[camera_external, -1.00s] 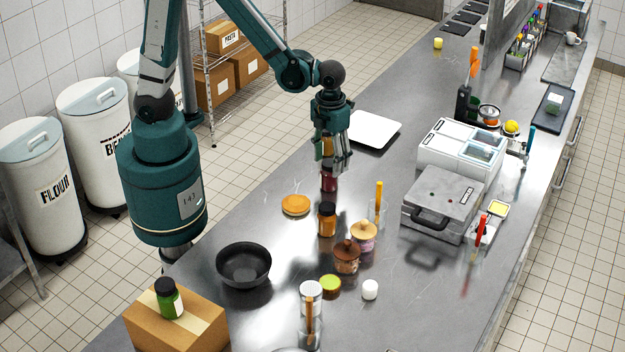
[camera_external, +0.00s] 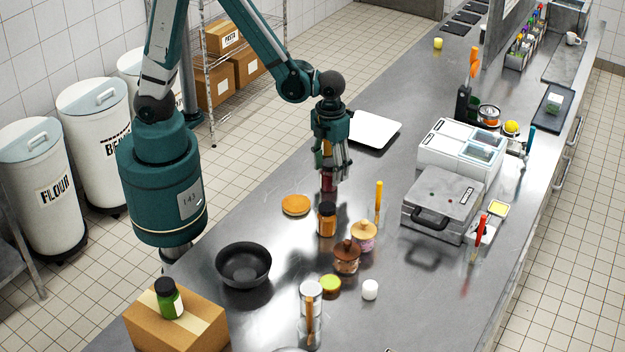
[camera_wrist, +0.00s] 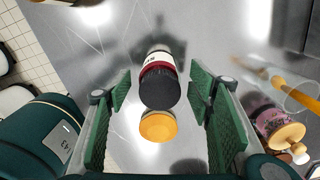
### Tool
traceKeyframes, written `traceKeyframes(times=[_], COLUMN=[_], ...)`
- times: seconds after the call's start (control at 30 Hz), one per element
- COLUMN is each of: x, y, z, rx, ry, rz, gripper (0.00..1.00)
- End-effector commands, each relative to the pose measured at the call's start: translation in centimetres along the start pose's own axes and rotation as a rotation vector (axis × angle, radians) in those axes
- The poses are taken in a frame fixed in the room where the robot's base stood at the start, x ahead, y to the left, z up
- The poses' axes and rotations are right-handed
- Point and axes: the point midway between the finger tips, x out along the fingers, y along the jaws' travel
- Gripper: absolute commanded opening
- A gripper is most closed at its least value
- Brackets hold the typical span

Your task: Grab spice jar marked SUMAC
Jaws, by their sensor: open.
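A spice jar with dark red contents, a black lid and a white label (camera_wrist: 158,62) lies between my fingers in the wrist view. Only part of its lettering shows and I cannot read the whole word. In the external view this red jar (camera_external: 328,183) stands on the steel counter directly below my gripper (camera_external: 334,172), its top hidden by the fingers. In the wrist view my gripper (camera_wrist: 160,100) is open, with a green-padded finger on each side of the jar and gaps between them.
An orange-brown round (camera_external: 296,205) lies nearby on the counter (camera_external: 280,238). An orange spice jar (camera_external: 327,220) and lidded pots (camera_external: 346,258) stand in front. A black bowl (camera_external: 244,265) is at left. A green jar (camera_external: 169,300) stands on a cardboard box (camera_external: 190,335).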

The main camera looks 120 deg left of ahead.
Motion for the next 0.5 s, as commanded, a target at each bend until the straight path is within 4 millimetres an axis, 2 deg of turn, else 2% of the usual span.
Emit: traceKeyframes(times=[0.2,0.5], x=[2.0,3.0], y=[0.0,0.0], z=[0.1,0.1], rx=[0.000,0.000], ry=[0.000,0.000], rz=[0.000,0.000], gripper=[0.52,0.52])
